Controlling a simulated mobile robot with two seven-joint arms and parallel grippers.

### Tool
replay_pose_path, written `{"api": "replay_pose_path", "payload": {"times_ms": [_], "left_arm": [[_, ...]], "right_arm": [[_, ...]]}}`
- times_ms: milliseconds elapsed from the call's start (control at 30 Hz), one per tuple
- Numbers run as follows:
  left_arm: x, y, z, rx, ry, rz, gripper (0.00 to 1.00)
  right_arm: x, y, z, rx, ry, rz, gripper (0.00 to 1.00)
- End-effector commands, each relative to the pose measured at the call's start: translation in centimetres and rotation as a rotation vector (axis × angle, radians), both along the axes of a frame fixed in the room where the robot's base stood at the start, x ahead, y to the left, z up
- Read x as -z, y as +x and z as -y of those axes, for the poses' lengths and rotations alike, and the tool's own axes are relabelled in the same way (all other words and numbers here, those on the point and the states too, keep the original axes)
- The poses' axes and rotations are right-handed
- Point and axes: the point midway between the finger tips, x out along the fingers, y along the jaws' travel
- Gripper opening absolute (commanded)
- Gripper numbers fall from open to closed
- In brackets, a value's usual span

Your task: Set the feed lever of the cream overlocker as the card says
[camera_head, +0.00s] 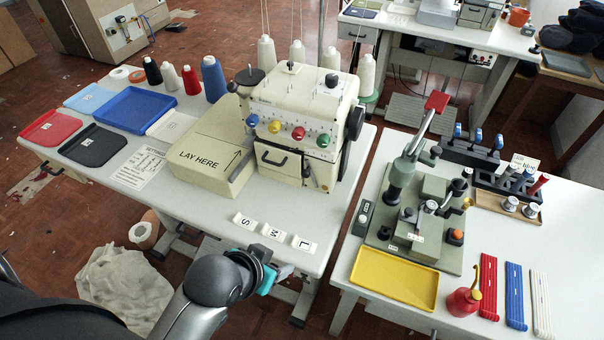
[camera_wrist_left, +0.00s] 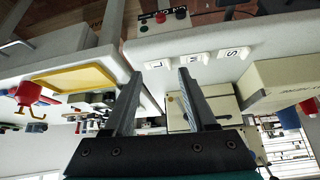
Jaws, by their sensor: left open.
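The cream overlocker (camera_head: 290,105) stands on the white table with several coloured knobs along its front. Below them are a dark handle (camera_head: 272,160) and, at the right, a thin dark lever (camera_head: 311,172) on a cream panel. I cannot tell the lever's setting. A white settings card (camera_head: 138,168) lies flat at the table's left; its print is too small to read. My left gripper (camera_head: 284,271) is open and empty at the table's front edge, below the S, M, L tiles and apart from the overlocker. Its two fingers also show in the left wrist view (camera_wrist_left: 160,74). My right gripper is not in view.
The cream "LAY HERE" block (camera_head: 208,160) adjoins the overlocker's left side. S, M and L tiles (camera_head: 273,233) lie near the front edge. Thread cones and trays fill the left. A second table with a green machine (camera_head: 425,215) and yellow tray (camera_head: 394,280) stands right, across a gap.

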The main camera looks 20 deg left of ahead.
Motion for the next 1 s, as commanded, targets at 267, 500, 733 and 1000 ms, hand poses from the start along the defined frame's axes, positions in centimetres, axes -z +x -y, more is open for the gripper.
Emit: {"api": "replay_pose_path", "payload": {"times_ms": [267,500,733,1000], "left_arm": [[-3.5,5.0,-1.0,-0.050,-0.053,0.338,0.57],[-5.4,7.2,-2.6,-0.099,-0.063,0.551,0.57],[-5.8,8.1,-3.0,-0.112,-0.063,0.602,0.57],[-4.4,11.3,-2.8,-0.112,-0.064,0.603,0.57]], "right_arm": [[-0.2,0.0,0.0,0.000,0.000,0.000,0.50],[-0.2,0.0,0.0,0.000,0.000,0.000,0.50],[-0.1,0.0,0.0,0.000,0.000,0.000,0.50],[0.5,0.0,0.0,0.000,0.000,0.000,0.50]]}}
